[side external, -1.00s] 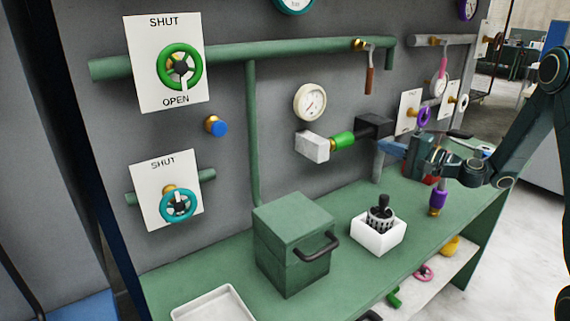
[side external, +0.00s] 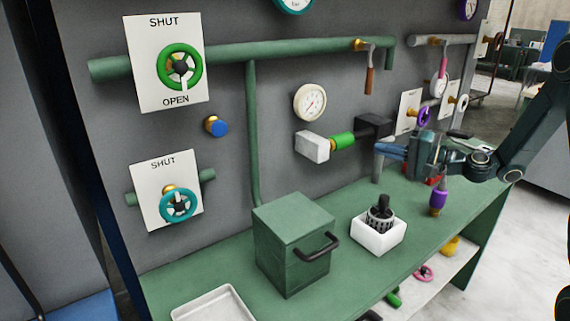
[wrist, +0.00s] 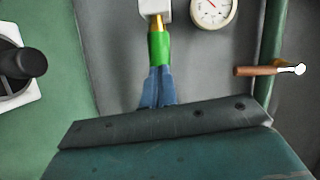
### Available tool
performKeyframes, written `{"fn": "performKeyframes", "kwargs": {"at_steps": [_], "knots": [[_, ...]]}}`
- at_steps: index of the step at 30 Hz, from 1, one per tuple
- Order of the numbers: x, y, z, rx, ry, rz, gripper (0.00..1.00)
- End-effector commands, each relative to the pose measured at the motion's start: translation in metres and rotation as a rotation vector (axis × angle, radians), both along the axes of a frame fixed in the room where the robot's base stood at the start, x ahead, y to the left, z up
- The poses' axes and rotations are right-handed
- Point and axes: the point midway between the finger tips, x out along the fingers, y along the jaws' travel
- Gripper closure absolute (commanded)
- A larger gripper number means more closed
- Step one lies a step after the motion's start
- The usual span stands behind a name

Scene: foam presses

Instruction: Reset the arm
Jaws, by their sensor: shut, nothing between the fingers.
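My gripper (side external: 378,147) is at the right of the side external view, out in front of the panel and above the green bench (side external: 400,197). Its blue fingers are together and empty, pointing left. In the wrist view the fingertips (wrist: 160,70) overlap the lower end of a green sleeve (wrist: 158,46). That green sleeve (side external: 343,140) sits on a fitting between a white block (side external: 312,146) and a black block (side external: 374,126). Whether the fingertips touch anything cannot be told.
A green box with a black handle (side external: 318,247) and a white holder with a black-handled tool (side external: 379,240) stand on the bench. A purple-handled item (side external: 438,197) stands below my gripper. Valve wheels (side external: 180,67) and a gauge (side external: 310,102) are on the panel.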

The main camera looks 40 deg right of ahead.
Motion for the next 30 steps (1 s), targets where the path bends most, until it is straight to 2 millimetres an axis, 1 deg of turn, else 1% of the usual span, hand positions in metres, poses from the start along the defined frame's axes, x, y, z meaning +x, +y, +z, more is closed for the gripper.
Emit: {"fn": "performKeyframes", "kwargs": {"at_steps": [1, 6, 9, 15, 21, 26, 30], "knots": [[-0.001, 0.014, 0.005, -0.049, 0.006, 0.040, 1.00], [-0.013, 0.059, 0.011, -0.232, 0.052, 0.179, 1.00], [-0.023, 0.083, 0.013, -0.346, 0.082, 0.259, 1.00], [-0.050, 0.118, 0.015, -0.562, 0.144, 0.388, 1.00], [-0.081, 0.138, 0.017, -0.764, 0.211, 0.483, 1.00], [-0.109, 0.146, 0.021, -0.913, 0.265, 0.535, 1.00], [-0.135, 0.148, 0.025, -1.029, 0.316, 0.563, 1.00]]}}
